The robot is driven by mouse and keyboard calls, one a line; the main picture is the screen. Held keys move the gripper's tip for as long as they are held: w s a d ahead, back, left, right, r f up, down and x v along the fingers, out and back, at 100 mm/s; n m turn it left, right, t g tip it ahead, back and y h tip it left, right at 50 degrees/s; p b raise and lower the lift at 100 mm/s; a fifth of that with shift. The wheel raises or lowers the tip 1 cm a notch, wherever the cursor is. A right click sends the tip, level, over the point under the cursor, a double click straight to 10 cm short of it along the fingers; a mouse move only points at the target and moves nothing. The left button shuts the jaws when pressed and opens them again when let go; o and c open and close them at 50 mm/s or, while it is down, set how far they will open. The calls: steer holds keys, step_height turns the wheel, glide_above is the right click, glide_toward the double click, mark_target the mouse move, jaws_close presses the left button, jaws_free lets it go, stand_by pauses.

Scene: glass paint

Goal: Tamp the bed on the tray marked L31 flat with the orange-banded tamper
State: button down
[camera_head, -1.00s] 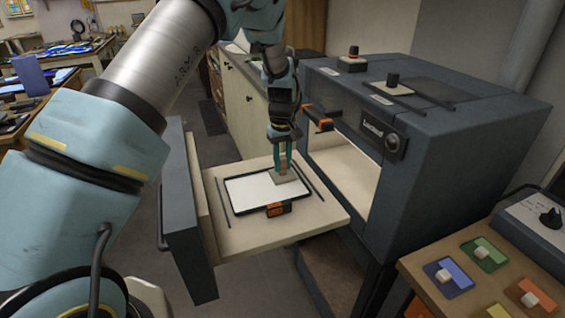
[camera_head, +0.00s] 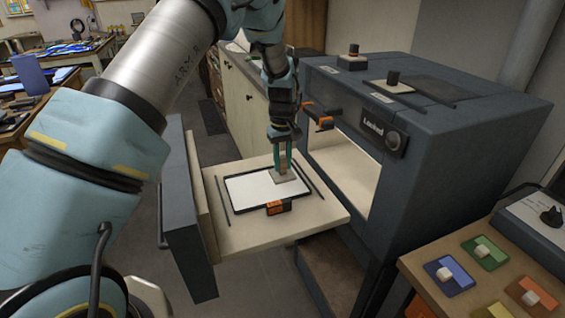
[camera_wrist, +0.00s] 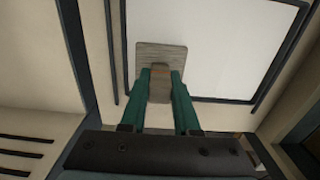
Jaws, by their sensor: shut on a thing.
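My gripper (camera_head: 284,158) is shut on a wooden tamper (camera_head: 283,174) with a flat square plate. The tamper also shows in the wrist view (camera_wrist: 160,58), between the green fingers (camera_wrist: 160,85). Its plate is over the right back part of the white bed (camera_head: 255,187) on the black-rimmed tray (camera_head: 240,209). The plate appears to be on or just above the bed; I cannot tell which. In the wrist view the bed (camera_wrist: 230,50) looks smooth and white. An orange-and-black tag (camera_head: 277,207) is on the tray's front edge; its lettering is too small to read.
The tray lies on a pulled-out drawer (camera_head: 240,238) of a dark kiln (camera_head: 450,140), between two dark rails. Two knobbed blocks (camera_head: 352,58) (camera_head: 393,84) stand on the kiln top. Coloured tiles (camera_head: 450,275) with white knobs lie on a bench at the lower right.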

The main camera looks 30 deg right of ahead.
steer(key=shift+r+p, duration=0.65)
steer(key=shift+r, duration=0.4)
step_height(320, 180, up, 2)
steer(key=shift+r+p, duration=0.1)
steer(key=shift+p, duration=0.4)
steer(key=shift+r, duration=0.9)
